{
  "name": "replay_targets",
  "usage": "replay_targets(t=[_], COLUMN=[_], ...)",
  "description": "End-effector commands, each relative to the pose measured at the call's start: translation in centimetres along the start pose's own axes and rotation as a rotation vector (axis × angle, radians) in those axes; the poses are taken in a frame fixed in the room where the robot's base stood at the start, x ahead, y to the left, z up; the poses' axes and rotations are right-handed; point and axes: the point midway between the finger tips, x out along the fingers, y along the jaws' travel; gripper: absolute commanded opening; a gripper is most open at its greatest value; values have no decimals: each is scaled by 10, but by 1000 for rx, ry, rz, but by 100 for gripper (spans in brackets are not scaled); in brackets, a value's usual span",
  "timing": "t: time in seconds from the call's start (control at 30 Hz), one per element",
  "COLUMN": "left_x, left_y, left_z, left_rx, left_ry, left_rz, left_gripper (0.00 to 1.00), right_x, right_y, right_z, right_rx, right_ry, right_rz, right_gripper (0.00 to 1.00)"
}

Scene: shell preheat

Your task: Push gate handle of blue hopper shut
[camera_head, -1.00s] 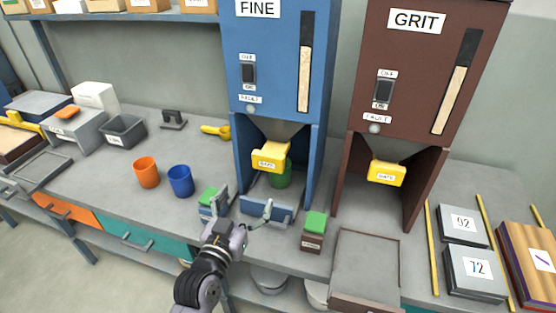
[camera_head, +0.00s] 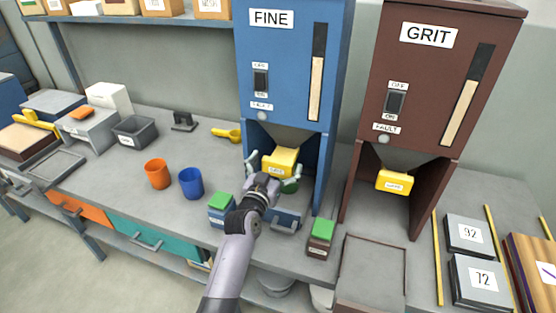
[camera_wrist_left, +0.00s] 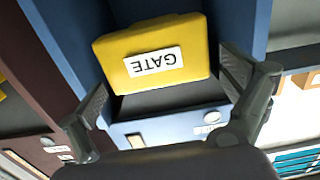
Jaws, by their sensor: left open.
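The blue hopper (camera_head: 286,90) labelled FINE stands at the middle of the bench. Its yellow gate handle (camera_head: 281,161) sticks out below the funnel and also shows close up, upside down, in the left wrist view (camera_wrist_left: 158,50). My left gripper (camera_head: 272,170) is at the gate handle with its fingers spread to either side of it. In the left wrist view the open fingers (camera_wrist_left: 170,95) flank the handle; I cannot tell whether they touch it. A green cup (camera_head: 290,186) under the funnel is partly hidden by my gripper. My right gripper is not in view.
The brown GRIT hopper (camera_head: 425,100) with its own yellow gate handle (camera_head: 394,182) stands to the right. Orange (camera_head: 158,174) and blue (camera_head: 191,184) cups stand to the left. Green-topped blocks (camera_head: 321,236) and a blue tray (camera_head: 286,221) sit near the front edge.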

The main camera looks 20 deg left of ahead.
Motion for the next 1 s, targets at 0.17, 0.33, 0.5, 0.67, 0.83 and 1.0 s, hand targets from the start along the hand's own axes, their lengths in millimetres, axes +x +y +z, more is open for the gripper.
replay_targets(t=[0.17,0.33,0.5,0.67,0.83,1.0], left_x=[10,11,11,11,11,11], left_y=[0,0,0,0,0,0], left_z=[-1,0,0,0,0,0], left_rx=[2,1,1,1,1,1], left_ry=[1,0,0,0,0,0], left_rz=[-1,-1,-1,-1,-1,-1], left_gripper=[97,97,93,82,71,59], right_x=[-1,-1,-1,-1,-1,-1], right_y=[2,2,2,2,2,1], right_z=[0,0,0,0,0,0], right_rx=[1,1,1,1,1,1], right_ry=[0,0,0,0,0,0], right_rz=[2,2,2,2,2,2], right_gripper=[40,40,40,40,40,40])
